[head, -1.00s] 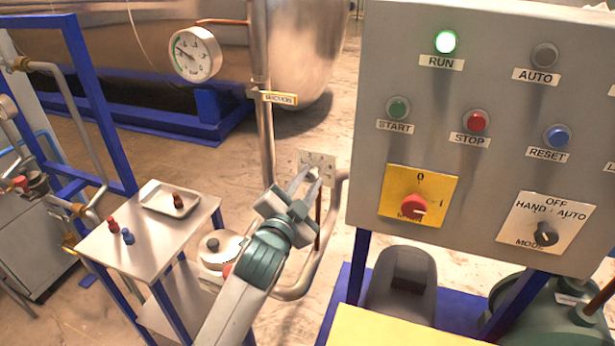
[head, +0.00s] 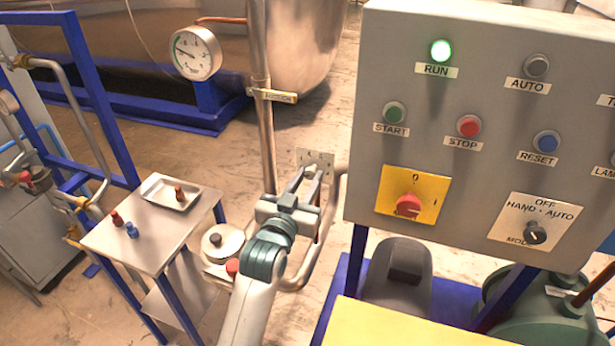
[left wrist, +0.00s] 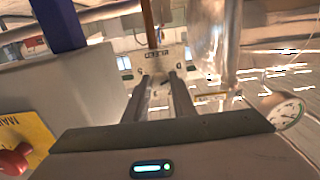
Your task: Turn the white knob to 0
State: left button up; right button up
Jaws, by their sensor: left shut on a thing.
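The white knob (head: 311,170) sits on a small pale plate (head: 325,158) with dark marks, behind and left of the grey control panel. My left gripper (head: 308,174) reaches forward to the plate and is shut on the knob. The fingers cover much of the knob, and its pointer and setting are too small to read. In the left wrist view the two fingers (left wrist: 160,76) end at the plate (left wrist: 160,56), whose marks are dark and appear inverted. The knob is hard to make out there. My right gripper is in neither view.
The grey control panel (head: 460,95) stands close to the right of my left arm. A vertical steel pipe (head: 264,130) and a pressure gauge (head: 195,54) are at left. A small table (head: 160,245) with a tray (head: 163,185) stands at lower left.

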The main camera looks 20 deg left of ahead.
pick_arm(q)
jog(key=shift+f, duration=0.1)
dwell(0.3)
jog(key=o, duration=1)
jog(key=shift+s+b, duration=0.4)
jog(key=shift+s, duration=0.4)
jog(key=shift+s+a+p, duration=0.15)
jog(key=shift+s+p, duration=0.25)
jog(key=shift+s, duration=3.55)
jog(key=shift+s+a+p, duration=0.15)
jog(key=shift+s+p, duration=0.2)
jog(key=shift+s, duration=3.6)
